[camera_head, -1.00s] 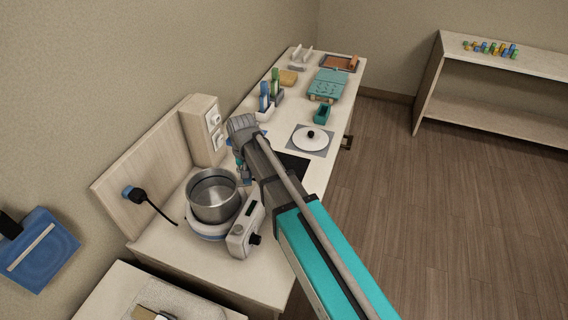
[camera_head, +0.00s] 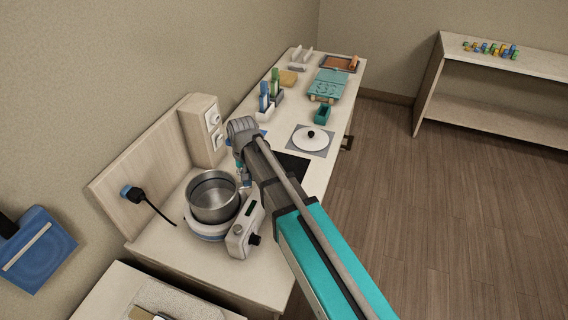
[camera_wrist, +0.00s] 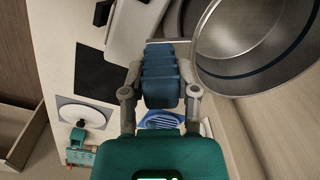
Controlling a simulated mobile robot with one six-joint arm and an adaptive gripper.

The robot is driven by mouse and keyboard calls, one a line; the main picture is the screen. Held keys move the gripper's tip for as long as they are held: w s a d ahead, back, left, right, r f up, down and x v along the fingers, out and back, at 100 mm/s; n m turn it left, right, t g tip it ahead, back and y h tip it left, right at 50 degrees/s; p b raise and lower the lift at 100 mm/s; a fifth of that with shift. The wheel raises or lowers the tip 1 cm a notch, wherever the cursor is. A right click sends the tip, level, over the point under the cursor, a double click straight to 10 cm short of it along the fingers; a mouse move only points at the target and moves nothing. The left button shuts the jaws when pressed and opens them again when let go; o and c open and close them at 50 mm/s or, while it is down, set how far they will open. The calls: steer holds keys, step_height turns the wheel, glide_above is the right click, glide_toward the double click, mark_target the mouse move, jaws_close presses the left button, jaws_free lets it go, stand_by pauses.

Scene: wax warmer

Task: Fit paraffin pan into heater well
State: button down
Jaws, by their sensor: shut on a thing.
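The paraffin pan (camera_head: 213,205) is a round steel pot, and in the head view it stands over the white heater (camera_head: 205,232). The pan hides the well, so I cannot tell whether its bottom is seated in it or just above. In the wrist view the pan (camera_wrist: 215,80) fills the upper right, with a dark blue line around its inside. My gripper (camera_wrist: 160,92) is shut on the pan's blue ribbed handle (camera_wrist: 160,70). In the head view my gripper (camera_head: 242,175) is at the pan's right rim, partly hidden by my arm.
The heater's control box (camera_head: 245,228) has a dark knob and faces front right. A corded plug (camera_head: 133,193) hangs on the backboard. A black mat (camera_head: 292,166), a white lid (camera_head: 310,139), a teal holder (camera_head: 321,115) and bottles (camera_head: 270,95) are farther along the counter.

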steer(key=shift+f+b, duration=1.5)
steer(key=shift+f, duration=0.05)
stand_by(0.6)
steer(key=shift+c, duration=1.4)
jaws_free()
steer(key=shift+r+p, duration=0.45)
steer(key=shift+r, duration=0.05)
steer(key=shift+d+r+p, duration=0.1)
steer(key=shift+r+p, duration=3.4)
steer(key=shift+d, duration=0.1)
